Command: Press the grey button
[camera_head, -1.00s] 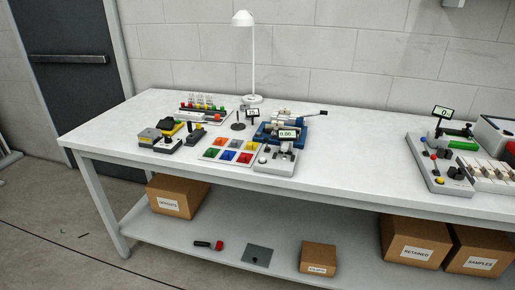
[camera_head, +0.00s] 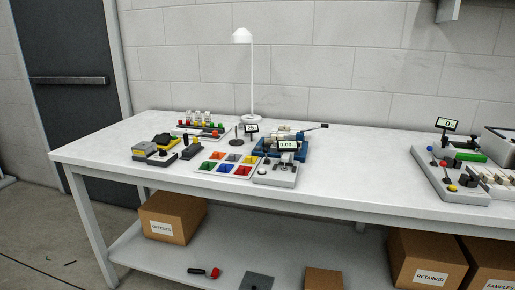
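A white pad (camera_head: 199,171) with two rows of coloured square buttons lies near the front edge of the table, left of its middle. Neither of my grippers shows in the head view.
A white lamp (camera_head: 252,80) stands behind. Boxes (camera_head: 176,216) stand on the lower shelf.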

